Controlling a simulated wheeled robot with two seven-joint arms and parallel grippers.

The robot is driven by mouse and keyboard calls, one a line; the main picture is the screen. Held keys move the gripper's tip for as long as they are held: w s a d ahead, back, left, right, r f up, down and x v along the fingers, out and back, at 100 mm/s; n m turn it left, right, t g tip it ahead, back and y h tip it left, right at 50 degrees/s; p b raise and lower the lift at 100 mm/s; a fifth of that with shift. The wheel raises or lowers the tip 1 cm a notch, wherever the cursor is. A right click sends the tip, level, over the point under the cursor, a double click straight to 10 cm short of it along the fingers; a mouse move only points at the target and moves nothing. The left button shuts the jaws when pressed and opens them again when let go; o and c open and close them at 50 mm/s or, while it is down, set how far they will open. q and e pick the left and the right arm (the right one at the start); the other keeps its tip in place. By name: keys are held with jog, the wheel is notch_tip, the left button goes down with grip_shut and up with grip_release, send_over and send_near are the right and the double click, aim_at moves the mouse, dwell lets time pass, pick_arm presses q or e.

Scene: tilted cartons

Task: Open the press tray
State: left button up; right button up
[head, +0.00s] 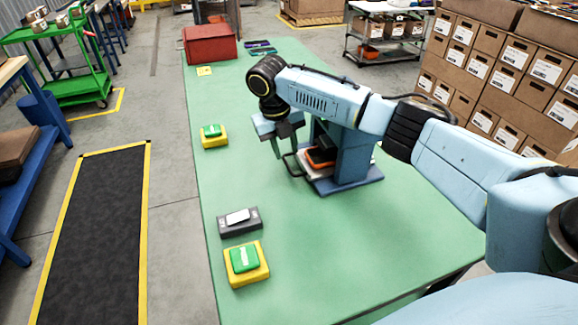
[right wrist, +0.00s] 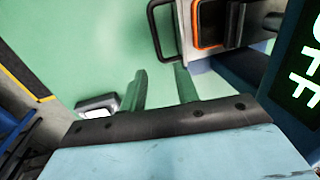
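The blue press (head: 356,150) stands on the green table, partly hidden behind my right arm. Its tray (head: 322,165) holds an orange and black piece, and a dark loop handle (head: 292,165) sticks out to the left. In the right wrist view the handle (right wrist: 153,32) lies ahead of the fingertips, and the orange-edged piece (right wrist: 196,28) is beside it. My right gripper (head: 287,147) is near the handle. In its wrist view the fingers (right wrist: 160,82) are apart with nothing between them. My left gripper is not in view.
Green buttons on yellow bases stand at the table's left (head: 214,135) and front (head: 246,262). A dark grey device (head: 239,221) sits by the front button. A red box (head: 209,44) is at the far end. The table's front right is clear. A lit sign (right wrist: 303,70) shows in the wrist view.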

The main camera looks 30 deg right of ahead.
aim_at(291, 171)
jog(key=f, duration=0.4)
jog(key=shift+s+d+f+b, duration=0.15)
jog(key=shift+d+f+b, duration=0.15)
jog(key=shift+d+f, duration=0.25)
jog(key=shift+f, duration=0.65)
grip_shut()
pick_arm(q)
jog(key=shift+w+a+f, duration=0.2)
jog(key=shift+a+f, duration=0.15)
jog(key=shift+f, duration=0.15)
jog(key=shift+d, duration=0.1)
